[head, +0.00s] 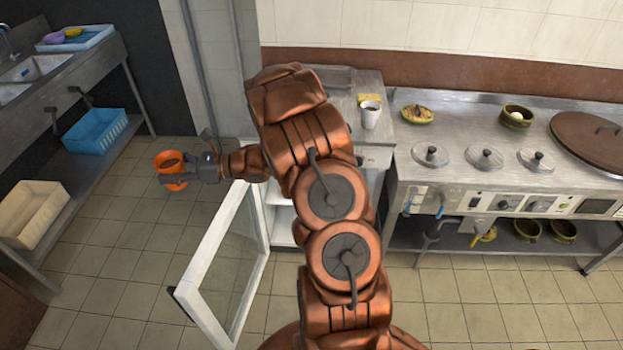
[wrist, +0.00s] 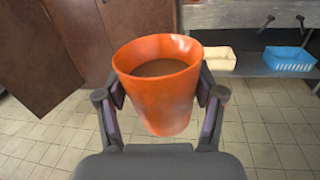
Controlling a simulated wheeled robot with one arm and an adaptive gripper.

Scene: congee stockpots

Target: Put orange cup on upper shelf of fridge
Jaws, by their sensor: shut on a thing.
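The orange cup (head: 170,168) is held upright in the air over the tiled floor, left of the fridge, and has brown contents. My gripper (head: 190,172) is shut on it. In the wrist view the cup (wrist: 160,90) sits between the two fingers of my gripper (wrist: 160,110). The fridge's glass door (head: 222,265) stands open toward me, with a white frame. The white fridge interior (head: 282,222) shows only in part. My arm hides much of the fridge, and I cannot make out its upper shelf clearly.
A white cup (head: 370,114) stands on the steel counter (head: 343,102) above the fridge. A steel stove unit (head: 450,165) with pot lids is at right. A sink table at left has a blue basket (head: 95,130) and cream bin (head: 32,215) below. Floor between is clear.

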